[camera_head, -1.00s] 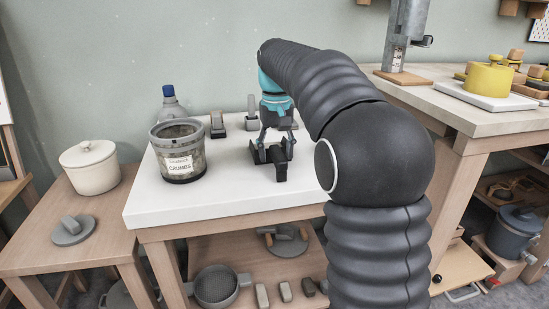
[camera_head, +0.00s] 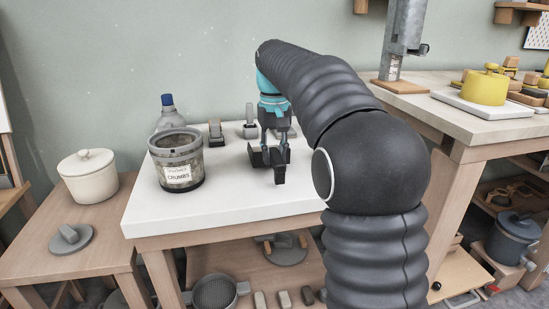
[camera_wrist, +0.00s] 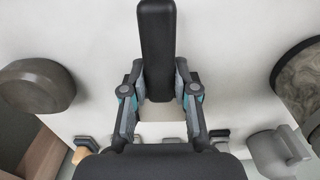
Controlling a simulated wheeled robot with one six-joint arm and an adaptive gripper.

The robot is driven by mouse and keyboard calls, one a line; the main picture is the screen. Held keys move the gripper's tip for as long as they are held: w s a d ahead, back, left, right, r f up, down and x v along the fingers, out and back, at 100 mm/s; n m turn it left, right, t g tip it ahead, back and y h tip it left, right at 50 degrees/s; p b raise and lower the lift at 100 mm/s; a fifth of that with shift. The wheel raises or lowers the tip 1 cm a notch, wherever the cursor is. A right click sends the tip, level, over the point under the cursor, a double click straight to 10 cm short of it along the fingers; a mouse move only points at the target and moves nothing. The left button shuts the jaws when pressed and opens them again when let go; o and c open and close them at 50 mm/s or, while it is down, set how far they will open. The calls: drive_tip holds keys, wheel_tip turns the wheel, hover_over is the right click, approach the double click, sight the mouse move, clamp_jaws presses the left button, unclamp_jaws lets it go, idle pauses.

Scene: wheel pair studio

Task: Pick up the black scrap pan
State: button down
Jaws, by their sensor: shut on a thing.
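The black scrap pan (camera_head: 258,157) is over the middle of the white tabletop, with its dark handle (camera_head: 280,176) turned toward the head camera. My gripper (camera_head: 275,151) points down at it and is shut on it. In the wrist view, the black handle (camera_wrist: 157,42) lies between the two fingertips of my gripper (camera_wrist: 160,78) and sticks out past them. Much of the pan is hidden by the fingers and the wrist. I cannot tell if its underside is clear of the tabletop.
A crock labelled crumbs (camera_head: 176,160) stands left of the pan on the white tabletop (camera_head: 215,208). Behind are a blue-capped bottle (camera_head: 168,112) and small grey blocks (camera_head: 216,131). A lower side table holds a cream lidded pot (camera_head: 88,175). A higher bench is at right.

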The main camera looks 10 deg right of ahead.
drive_tip(key=r, duration=0.3)
drive_tip(key=shift+s+d, duration=0.25)
drive_tip(key=shift+d, duration=0.05)
drive_tip(key=s+d+r, duration=0.6)
drive_tip(key=s+d, duration=0.1)
drive_tip(key=s, duration=0.1)
drive_tip(key=shift+d+r+p, duration=0.15)
drive_tip(key=shift+d+p, duration=0.05)
drive_tip(key=shift+p, duration=0.1)
drive_tip(key=c, duration=1.7)
unclamp_jaws()
clamp_jaws()
